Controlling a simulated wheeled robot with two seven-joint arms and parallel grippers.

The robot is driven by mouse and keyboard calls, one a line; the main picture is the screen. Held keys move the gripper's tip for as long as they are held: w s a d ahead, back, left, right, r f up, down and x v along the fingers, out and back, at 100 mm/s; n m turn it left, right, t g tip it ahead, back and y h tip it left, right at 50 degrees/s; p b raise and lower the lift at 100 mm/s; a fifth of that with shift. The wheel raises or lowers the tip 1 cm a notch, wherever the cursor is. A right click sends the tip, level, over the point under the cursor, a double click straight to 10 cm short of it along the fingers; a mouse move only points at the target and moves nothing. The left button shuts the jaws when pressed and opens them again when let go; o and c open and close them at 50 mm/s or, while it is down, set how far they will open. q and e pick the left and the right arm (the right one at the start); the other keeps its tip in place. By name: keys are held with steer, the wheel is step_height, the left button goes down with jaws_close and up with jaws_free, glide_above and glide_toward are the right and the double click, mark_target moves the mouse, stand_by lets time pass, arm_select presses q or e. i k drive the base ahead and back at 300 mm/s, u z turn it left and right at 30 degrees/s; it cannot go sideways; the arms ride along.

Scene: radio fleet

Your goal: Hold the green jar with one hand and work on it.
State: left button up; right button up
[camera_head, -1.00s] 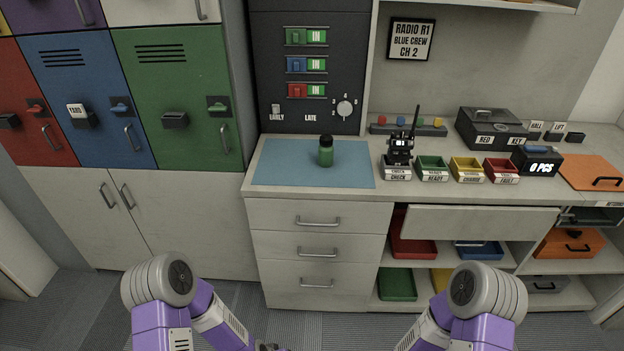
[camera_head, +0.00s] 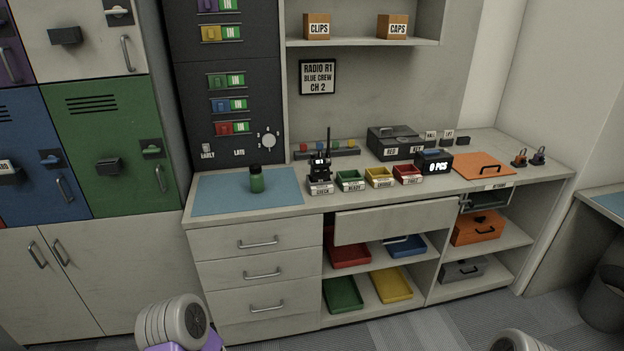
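The green jar (camera_head: 257,180) stands upright on the blue mat (camera_head: 215,197) at the left end of the counter. It has a dark cap. Nothing touches it but the mat. Only parts of my arms show at the bottom edge of the view, well short of the counter. Neither of my grippers is in view.
Right of the jar stand a black radio (camera_head: 320,170) and small green (camera_head: 350,183), yellow (camera_head: 379,178) and red (camera_head: 407,175) bins. A black counter box (camera_head: 433,163) reads 0 PCS. A wide drawer (camera_head: 395,216) under the counter juts out. The mat around the jar is clear.

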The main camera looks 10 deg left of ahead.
mark_target(256, 182)
steer(key=z, duration=0.35)
steer(key=i, duration=1.05)
steer(key=u, duration=1.25)
